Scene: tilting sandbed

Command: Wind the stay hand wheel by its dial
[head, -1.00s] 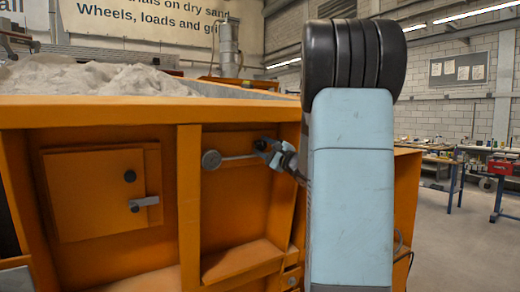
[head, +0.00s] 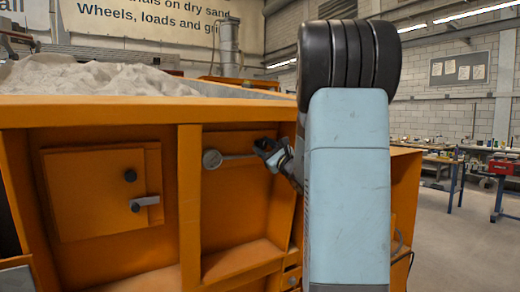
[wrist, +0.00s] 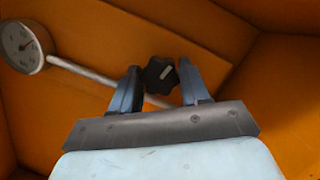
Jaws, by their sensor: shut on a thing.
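The stay hand wheel is a small black lobed knob (wrist: 160,74) with a pale mark on its face. It sits between the two blue-grey fingers of my gripper (wrist: 158,87), which is shut on it. In the head view my gripper (head: 266,148) is at the orange recessed panel and largely covers the knob. The round pale dial (head: 212,159) is to the left, joined to the wheel area by a thin light rod. In the wrist view the dial (wrist: 22,47) shows markings and a dark needle, too small to read.
An orange door (head: 95,195) with a black knob and a grey latch is left of the recess, past an upright post (head: 189,215). A sloped ledge (head: 240,262) lies below. Sand (head: 90,75) fills the bed above. Open floor lies to the right.

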